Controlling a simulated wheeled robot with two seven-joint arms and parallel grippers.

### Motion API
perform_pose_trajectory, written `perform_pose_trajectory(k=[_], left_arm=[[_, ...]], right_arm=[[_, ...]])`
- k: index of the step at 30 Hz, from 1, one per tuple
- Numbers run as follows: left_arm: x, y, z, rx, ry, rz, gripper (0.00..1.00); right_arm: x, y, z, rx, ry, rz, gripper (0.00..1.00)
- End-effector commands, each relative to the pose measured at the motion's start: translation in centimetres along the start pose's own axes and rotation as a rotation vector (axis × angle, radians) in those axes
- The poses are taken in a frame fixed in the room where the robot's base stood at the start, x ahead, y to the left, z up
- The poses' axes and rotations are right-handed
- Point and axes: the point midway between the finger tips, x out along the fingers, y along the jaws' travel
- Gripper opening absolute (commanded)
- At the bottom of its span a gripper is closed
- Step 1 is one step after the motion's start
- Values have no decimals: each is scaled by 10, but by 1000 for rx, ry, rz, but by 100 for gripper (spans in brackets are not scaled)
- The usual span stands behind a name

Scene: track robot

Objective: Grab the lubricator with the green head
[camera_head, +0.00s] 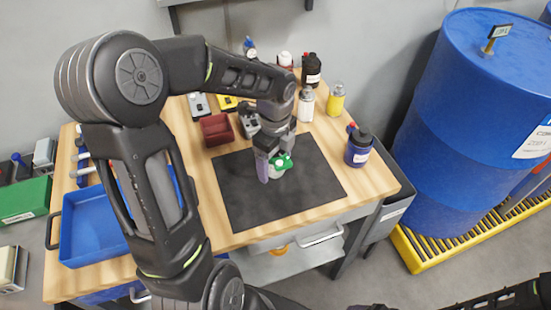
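The lubricator with the green head (283,162) is on or just above the black mat (305,189) in the middle of the wooden workbench. Its pale body shows in part below the head. My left gripper (276,159) points down at it, with one finger along its left side and the other behind the head. I cannot tell whether the fingers are closed on it or whether its base touches the mat. My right gripper is not in view; only dark parts of that arm (505,297) show at the lower right.
A dark bottle with a red tip (359,149) stands at the mat's right. A yellow bottle (336,99), white bottle (306,105) and dark bottle (312,70) stand at the back. A blue tray (92,228) lies left; a blue drum (465,120) stands right of the bench.

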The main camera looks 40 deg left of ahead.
Motion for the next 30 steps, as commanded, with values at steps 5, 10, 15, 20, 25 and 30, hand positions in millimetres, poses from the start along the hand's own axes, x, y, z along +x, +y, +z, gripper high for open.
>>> perform_pose_trajectory(k=[5, 10, 15, 20, 25, 30], left_arm=[[0, 0, 0, 0, 0, 0, 79], [0, 0, 0, 0, 0, -1, 77], [0, 0, 0, 0, 0, 0, 63], [0, 0, 0, 0, 0, 0, 50], [0, 0, 0, 0, 0, 0, 36], [0, 0, 0, 0, 0, 0, 22]], right_arm=[[0, 0, 0, 0, 0, 0, 79], [0, 0, 0, 0, 0, 0, 79], [0, 0, 0, 0, 0, 0, 79], [0, 0, 0, 0, 0, 0, 79], [0, 0, 0, 0, 0, 0, 79], [0, 0, 0, 0, 0, 0, 79]])
